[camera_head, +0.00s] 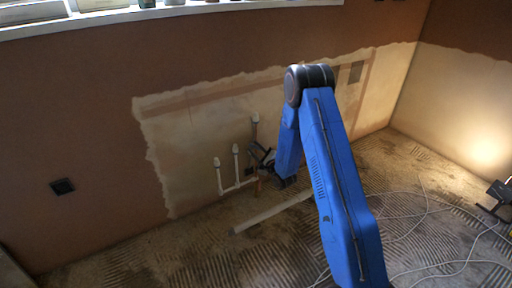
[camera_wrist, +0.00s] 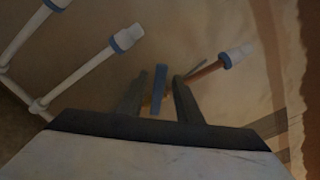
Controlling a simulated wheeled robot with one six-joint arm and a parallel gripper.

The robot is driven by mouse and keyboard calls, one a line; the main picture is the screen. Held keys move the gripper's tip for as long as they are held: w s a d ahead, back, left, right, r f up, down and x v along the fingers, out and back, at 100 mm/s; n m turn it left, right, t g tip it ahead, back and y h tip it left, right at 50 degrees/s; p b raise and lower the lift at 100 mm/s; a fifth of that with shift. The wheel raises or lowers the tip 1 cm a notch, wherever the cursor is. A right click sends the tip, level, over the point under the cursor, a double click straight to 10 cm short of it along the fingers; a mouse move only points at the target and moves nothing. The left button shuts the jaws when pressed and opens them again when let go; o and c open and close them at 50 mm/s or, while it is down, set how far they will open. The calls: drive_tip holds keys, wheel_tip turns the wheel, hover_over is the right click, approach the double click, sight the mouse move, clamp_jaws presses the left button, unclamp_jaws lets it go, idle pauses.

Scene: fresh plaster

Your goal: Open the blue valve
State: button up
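The blue valve handle (camera_wrist: 159,88) shows in the wrist view as a narrow upright blue bar, in front of a copper-coloured pipe part. My gripper (camera_wrist: 157,88) has its two dark fingers on either side of the handle, with a visible gap on each side. It looks open, and I cannot tell whether either finger touches the handle. In the head view my gripper (camera_head: 262,158) is at the pipes low on the wall, partly behind my blue arm. The blue handle cannot be made out there.
White pipes (camera_head: 236,165) with capped ends rise beside my gripper. In the wrist view a copper pipe (camera_wrist: 205,70) with a blue collar and white cap stands right of the fingers. A loose pale pipe (camera_head: 270,212) and cables (camera_head: 425,212) lie on the floor.

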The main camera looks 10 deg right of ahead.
drive_tip(key=v, duration=1.2)
idle(0.6)
drive_tip(key=shift+w+d, duration=0.1)
